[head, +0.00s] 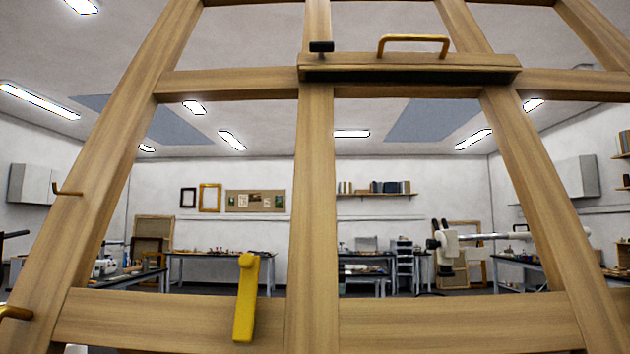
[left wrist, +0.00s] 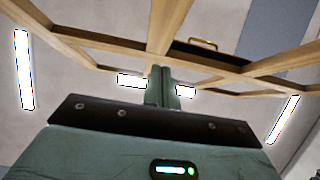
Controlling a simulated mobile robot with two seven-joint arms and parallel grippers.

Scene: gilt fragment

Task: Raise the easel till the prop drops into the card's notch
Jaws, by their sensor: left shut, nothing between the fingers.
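The easel (head: 315,200) is a large wooden frame that fills the head view, with slanted side posts, a centre post and crossbars. A ledge (head: 410,62) on its upper crossbar bears a brass handle (head: 414,39) and a small black knob (head: 321,46). A yellow bar (head: 244,305) with a rounded top lies against the lower crossbar, slightly tilted. I cannot tell whether it is the prop; no notched card can be made out. My left gripper (left wrist: 168,86) is shut and empty, pointing up towards the easel in the left wrist view, where the handle (left wrist: 202,42) also shows. My right gripper is not in view.
Brass hooks (head: 67,190) stick out from the left post. Behind the easel are worktables (head: 225,256), a shelf of books (head: 375,190) and white equipment with a long horizontal arm (head: 480,237). These stand well back, across the room.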

